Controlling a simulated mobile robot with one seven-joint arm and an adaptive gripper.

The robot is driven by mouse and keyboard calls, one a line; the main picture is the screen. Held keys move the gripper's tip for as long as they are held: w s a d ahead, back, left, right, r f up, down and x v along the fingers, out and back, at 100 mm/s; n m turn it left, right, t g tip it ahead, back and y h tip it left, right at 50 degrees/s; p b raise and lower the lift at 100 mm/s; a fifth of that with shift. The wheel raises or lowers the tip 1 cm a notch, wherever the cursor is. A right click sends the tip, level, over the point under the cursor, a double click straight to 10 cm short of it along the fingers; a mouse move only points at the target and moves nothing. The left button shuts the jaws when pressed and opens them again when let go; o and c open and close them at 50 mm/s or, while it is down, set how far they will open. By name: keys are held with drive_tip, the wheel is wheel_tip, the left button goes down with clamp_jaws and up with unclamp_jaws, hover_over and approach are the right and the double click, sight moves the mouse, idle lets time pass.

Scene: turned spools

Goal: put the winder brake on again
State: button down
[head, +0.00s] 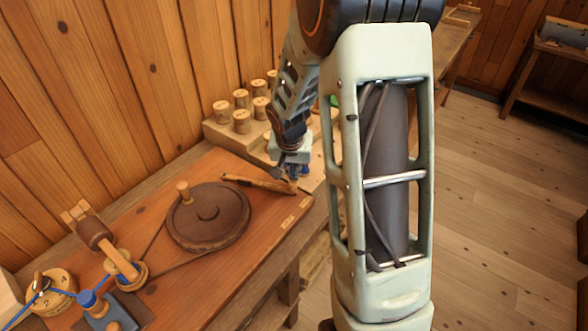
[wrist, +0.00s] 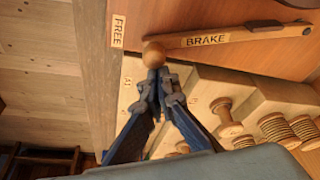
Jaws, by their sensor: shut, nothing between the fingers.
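The winder brake is a wooden lever marked BRAKE (wrist: 215,40), with a dark pivot at its right end and a round wooden knob (wrist: 153,53) at its left end. The knob lies close to a label reading FREE (wrist: 118,30). In the head view the lever (head: 250,182) lies on the board beside the dark wheel (head: 208,232). My gripper (wrist: 160,82) is shut and empty, its fingertips right by the knob; I cannot tell whether they touch it. In the head view my gripper (head: 292,178) is over the lever's knob end, partly hiding it.
A stepped rack (head: 218,135) with several spools (head: 241,121) stands behind the gripper. At the left of the board are a numbered wooden dial (head: 50,296), blue thread and a winding head (head: 120,268). My arm hides part of the room; the floor at right is clear.

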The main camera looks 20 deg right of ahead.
drive_tip(key=s+b, duration=0.1)
drive_tip(key=b, duration=0.1)
drive_tip(key=shift+a+f+m+b, duration=0.25)
drive_tip(key=shift+a+m+b, duration=0.05)
drive_tip(key=shift+a+m, duration=0.1)
drive_tip(key=s+a+m+b, duration=0.1)
drive_tip(key=s+a+b, duration=0.1)
drive_tip(key=b, duration=0.1)
drive_tip(key=s+a+m+b, duration=0.1)
drive_tip(key=s+a+b, duration=0.1)
drive_tip(key=b, duration=0.1)
drive_tip(key=shift+s+a+r+g+h, duration=0.2)
drive_tip(key=shift+s+g+h, duration=0.1)
drive_tip(key=shift+s+h, duration=0.1)
drive_tip(key=shift+s+a, duration=0.15)
drive_tip(key=shift+a, duration=0.05)
drive_tip(key=shift+f, duration=0.1)
